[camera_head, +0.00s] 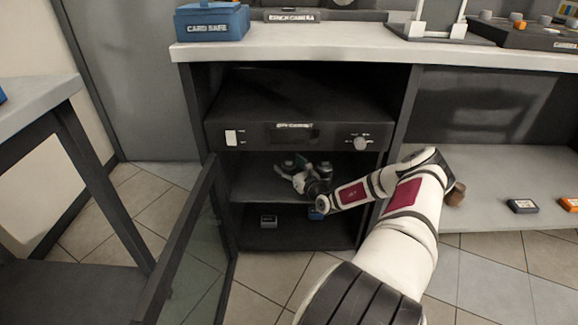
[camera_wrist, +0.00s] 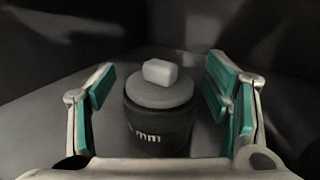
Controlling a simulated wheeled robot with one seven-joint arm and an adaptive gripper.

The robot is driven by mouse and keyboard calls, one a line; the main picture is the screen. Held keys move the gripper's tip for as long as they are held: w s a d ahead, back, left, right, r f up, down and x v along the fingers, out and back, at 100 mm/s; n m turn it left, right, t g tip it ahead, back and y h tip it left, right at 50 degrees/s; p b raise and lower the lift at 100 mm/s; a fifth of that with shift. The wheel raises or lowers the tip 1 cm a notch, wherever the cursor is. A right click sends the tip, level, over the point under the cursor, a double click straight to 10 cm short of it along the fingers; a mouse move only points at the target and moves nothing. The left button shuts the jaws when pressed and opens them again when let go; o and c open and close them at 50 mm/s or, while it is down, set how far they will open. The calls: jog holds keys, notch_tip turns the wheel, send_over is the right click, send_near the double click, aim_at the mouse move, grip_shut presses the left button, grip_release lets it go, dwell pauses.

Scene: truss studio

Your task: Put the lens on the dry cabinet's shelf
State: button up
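The lens (camera_wrist: 160,125) is a dark cylinder with white "mm" lettering and a grey cap with a pale block on top. It stands upright on the grey shelf inside the dry cabinet. My gripper (camera_wrist: 161,80) is open, with its teal-padded fingers on either side of the lens and a visible gap on both sides. In the head view my gripper (camera_head: 292,168) reaches into the dry cabinet (camera_head: 230,132), over its upper shelf (camera_head: 250,187). The lens cannot be made out clearly there.
The cabinet's glass door (camera_head: 190,255) stands open at the left. A small dark box (camera_head: 268,221) and a blue item (camera_head: 315,213) lie on the cabinet's lower level. The cabinet's side walls and the panel above leave limited room around my arm.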

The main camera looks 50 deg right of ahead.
jog(key=shift+r, duration=0.15)
jog(key=p+v, duration=0.4)
jog(key=v, duration=0.7)
jog(key=shift+s+a+p, duration=0.1)
jog(key=shift+s+p, duration=0.2)
jog(key=shift+p, duration=0.05)
jog(key=shift+s, duration=0.2)
